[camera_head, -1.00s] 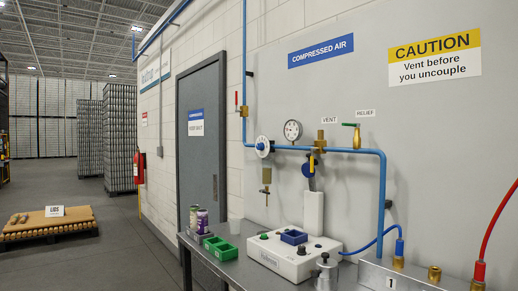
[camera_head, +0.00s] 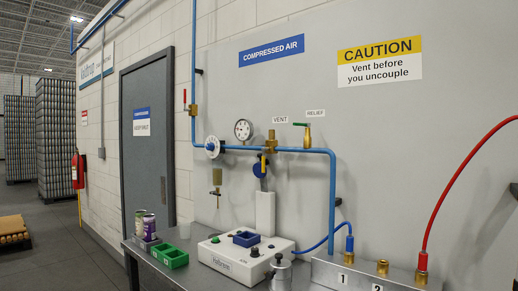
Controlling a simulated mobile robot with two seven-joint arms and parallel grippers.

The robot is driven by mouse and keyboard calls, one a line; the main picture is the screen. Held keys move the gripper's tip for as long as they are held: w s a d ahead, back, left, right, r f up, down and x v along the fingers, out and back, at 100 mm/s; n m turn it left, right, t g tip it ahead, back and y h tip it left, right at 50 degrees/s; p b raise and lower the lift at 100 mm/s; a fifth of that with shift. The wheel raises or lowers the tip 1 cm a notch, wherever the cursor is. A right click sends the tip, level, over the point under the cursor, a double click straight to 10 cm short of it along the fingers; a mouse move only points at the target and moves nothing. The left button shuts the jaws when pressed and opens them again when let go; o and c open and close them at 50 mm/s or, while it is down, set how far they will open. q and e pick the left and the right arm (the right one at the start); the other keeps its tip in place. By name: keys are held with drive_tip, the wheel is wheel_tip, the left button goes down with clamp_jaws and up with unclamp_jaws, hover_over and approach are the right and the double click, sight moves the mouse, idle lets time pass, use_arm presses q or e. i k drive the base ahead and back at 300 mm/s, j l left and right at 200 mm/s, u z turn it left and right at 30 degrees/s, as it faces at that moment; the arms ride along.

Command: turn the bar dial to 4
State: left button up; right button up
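A white round dial (camera_head: 213,147) with a blue centre sits on the blue pipe (camera_head: 240,148), left of the vent valve. Its markings are too small to read, so I cannot tell its setting. A round pressure gauge (camera_head: 243,130) with a white face stands above the pipe, to the right of the dial. Its needle reading is also too small to tell. Neither of my grippers is in view.
A grey bench (camera_head: 205,276) runs below the pipe. A red hose (camera_head: 450,185) arcs at right. Open floor lies left.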

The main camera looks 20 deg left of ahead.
sight(209, 147)
drive_tip(key=i+j+z, duration=0.1)
drive_tip(key=j+z, duration=0.65)
drive_tip(key=j, duration=0.2)
drive_tip(key=j+z, duration=0.15)
drive_tip(key=j, duration=0.4)
drive_tip(key=k+j+z, duration=0.2)
drive_tip(key=j, duration=0.3)
drive_tip(key=k+j+z, duration=0.1)
drive_tip(key=j, duration=0.95)
